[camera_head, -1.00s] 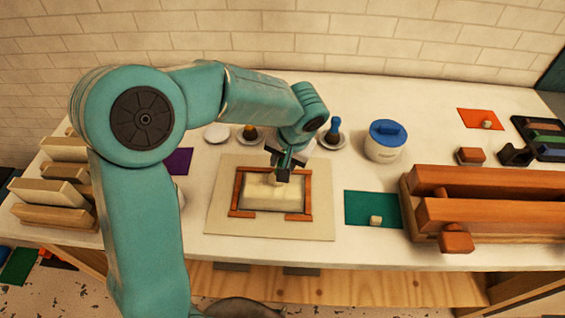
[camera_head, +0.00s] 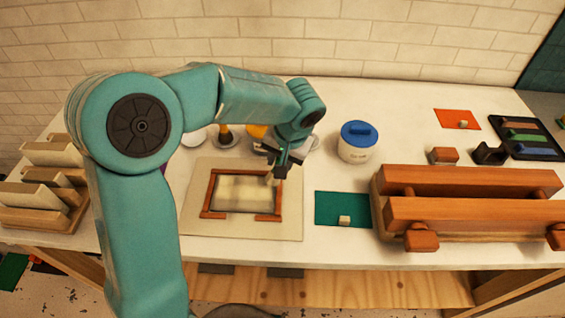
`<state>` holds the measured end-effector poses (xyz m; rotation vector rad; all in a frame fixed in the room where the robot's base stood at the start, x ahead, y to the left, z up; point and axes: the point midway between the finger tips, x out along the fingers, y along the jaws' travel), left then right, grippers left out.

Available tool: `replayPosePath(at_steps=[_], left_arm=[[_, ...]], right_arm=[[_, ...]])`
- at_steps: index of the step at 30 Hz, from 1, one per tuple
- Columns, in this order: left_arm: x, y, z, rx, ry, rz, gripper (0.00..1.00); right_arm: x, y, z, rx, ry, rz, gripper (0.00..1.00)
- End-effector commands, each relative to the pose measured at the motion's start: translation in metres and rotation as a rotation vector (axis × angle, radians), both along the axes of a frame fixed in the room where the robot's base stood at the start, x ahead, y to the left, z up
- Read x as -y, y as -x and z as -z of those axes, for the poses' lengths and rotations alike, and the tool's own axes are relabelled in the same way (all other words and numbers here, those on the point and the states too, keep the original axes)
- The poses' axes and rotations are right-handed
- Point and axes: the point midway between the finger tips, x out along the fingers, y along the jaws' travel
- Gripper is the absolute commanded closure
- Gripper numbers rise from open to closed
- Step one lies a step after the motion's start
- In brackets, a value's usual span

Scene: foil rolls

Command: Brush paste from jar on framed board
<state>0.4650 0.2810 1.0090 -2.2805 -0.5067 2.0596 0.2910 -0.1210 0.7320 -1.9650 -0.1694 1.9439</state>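The framed board lies on a pale mat (camera_head: 190,222) in the middle of the table. Its reddish-brown frame (camera_head: 207,195) has a gap at the front edge, and its cream middle (camera_head: 245,193) looks unevenly shaded. My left gripper (camera_head: 277,168) is over the frame's right back corner, pointing down. It appears shut on a brush, whose yellow handle (camera_head: 257,131) shows behind and whose pale tip (camera_head: 270,179) is low over the board. I cannot tell whether the tip touches. A white jar with a blue lid (camera_head: 358,142) stands at the back right. My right gripper is not in view.
A wooden rack with two thick beams (camera_head: 470,212) fills the right. A green sheet (camera_head: 341,208) with a small cube lies between it and the mat. Pale slotted blocks (camera_head: 48,190) stand at left. Small dishes are partly hidden behind my arm.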

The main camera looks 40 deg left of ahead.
Motion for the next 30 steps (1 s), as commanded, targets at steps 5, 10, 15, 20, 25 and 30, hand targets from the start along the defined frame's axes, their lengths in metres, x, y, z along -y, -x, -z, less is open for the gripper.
replayPosePath(at_steps=[5, 10, 15, 20, 25, 30], left_arm=[[-0.003, 0.0, -0.013, 0.001, 0.0, 0.001, 0.98], [-0.004, 0.0, -0.028, 0.001, 0.0, 0.001, 0.98], [-0.005, -0.001, -0.043, 0.0, 0.0, 0.003, 0.98], [-0.006, -0.002, -0.056, 0.0, 0.0, 0.004, 0.98], [-0.007, -0.003, -0.063, 0.0, -0.001, 0.004, 0.98], [-0.007, -0.003, -0.063, 0.0, -0.001, 0.005, 0.98]], right_arm=[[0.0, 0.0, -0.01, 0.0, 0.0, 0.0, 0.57], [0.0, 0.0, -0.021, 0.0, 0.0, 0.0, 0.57], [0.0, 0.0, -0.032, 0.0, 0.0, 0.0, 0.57], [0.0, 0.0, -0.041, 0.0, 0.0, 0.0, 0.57], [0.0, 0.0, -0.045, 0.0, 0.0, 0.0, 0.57], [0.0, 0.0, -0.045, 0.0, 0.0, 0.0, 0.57]])
